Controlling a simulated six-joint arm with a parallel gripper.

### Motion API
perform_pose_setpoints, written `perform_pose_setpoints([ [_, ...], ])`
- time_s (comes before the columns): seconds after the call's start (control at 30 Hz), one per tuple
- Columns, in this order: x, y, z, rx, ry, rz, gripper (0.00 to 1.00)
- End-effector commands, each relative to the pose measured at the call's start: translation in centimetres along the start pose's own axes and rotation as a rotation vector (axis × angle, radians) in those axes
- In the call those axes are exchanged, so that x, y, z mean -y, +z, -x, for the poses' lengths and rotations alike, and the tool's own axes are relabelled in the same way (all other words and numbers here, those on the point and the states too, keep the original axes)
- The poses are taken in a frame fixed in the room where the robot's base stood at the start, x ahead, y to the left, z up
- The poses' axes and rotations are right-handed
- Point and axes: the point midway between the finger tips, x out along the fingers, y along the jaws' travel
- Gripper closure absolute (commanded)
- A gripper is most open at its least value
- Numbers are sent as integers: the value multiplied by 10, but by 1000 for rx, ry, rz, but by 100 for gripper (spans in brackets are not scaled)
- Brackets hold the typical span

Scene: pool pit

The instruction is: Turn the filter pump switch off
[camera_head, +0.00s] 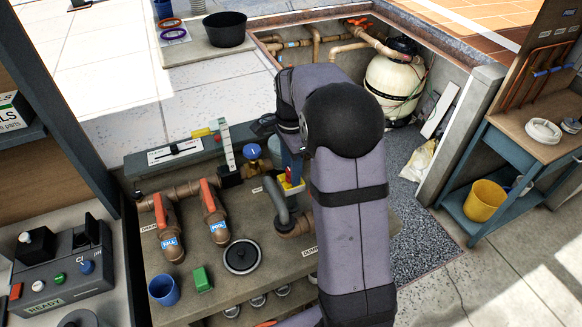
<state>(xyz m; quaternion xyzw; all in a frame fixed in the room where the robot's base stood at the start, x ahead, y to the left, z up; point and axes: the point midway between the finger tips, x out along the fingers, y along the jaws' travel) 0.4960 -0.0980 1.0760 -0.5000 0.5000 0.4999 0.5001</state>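I cannot tell for certain which control is the filter pump switch, as the labels are too small. A white-labelled panel with a black slider or lever (175,150) is at the back left of the bench. A grey control box (62,275) at the far left has black controls, a blue knob (87,267) and a "READY" label. My gripper (291,181) points down behind the pipe fittings, beside a small yellow and red part. My arm and nearby parts hide most of it, so its fingers and anything between them are unclear.
Two red-handled valves (213,197) on brown pipes and a bent grey pipe (276,198) stand on the bench. A blue cup (163,289), a green block (202,279) and a round black-rimmed disc (241,257) occupy its front. A cream filter tank (393,84) stands in the pit behind.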

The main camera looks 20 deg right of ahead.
Motion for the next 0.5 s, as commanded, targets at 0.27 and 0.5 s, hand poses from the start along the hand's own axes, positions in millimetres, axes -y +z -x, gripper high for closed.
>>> perform_pose_setpoints([
  [0.27, 0, 0, 1, 0, 1, 18, 83],
  [0.5, 0, 0, 1, 0, 2, 111, 83],
])
